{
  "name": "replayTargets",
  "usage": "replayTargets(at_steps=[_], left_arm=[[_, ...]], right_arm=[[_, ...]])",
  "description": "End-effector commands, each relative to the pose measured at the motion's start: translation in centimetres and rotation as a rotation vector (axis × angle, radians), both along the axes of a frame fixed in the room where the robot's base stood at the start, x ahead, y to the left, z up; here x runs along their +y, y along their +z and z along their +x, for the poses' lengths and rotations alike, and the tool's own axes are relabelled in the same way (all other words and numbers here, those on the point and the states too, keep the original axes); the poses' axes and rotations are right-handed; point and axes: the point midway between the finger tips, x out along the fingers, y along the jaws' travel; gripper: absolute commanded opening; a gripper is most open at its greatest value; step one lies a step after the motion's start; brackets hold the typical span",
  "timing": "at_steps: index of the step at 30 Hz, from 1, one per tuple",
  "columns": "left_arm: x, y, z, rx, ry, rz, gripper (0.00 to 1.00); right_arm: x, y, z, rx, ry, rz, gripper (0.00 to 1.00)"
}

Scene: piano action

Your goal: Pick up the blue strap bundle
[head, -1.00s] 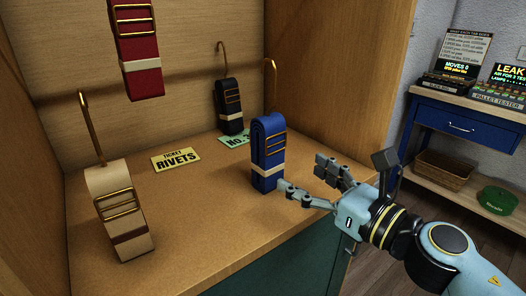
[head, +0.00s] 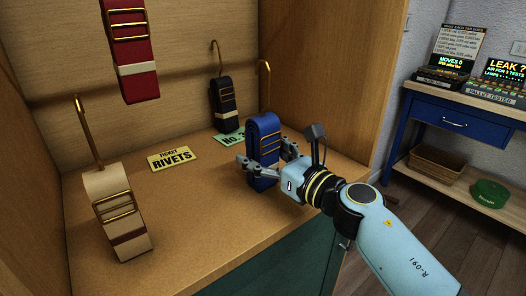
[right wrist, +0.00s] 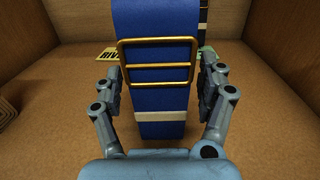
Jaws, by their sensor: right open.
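The blue strap bundle (head: 264,138) stands upright on the wooden shelf, with brass buckle bars, a pale band and a brass hook above it. My right gripper (head: 266,164) is open, with its fingers on either side of the bundle's lower part. In the right wrist view, the bundle (right wrist: 158,75) stands between the two open fingers of the gripper (right wrist: 160,88), with a gap visible on each side. The pale band shows low on the bundle there. My left gripper is not in view.
A cream strap bundle (head: 113,205) stands at left, a black one (head: 223,98) behind, and a red one (head: 134,60) hangs above. A RIVETS ticket (head: 174,158) and a green ticket (head: 229,138) lie on the shelf (head: 190,205). A wooden side wall rises at right.

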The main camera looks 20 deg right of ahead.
Motion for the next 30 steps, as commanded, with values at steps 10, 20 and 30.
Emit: replayTargets(at_steps=[10,20,30], left_arm=[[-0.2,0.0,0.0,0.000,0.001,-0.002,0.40],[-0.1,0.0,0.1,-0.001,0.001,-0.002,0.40],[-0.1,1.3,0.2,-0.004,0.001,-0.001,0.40]], right_arm=[[0.0,0.0,0.0,0.000,0.000,0.000,0.33],[0.0,0.1,0.0,-0.001,0.000,0.000,0.07],[0.0,2.2,0.0,-0.004,0.000,-0.001,0.07]])
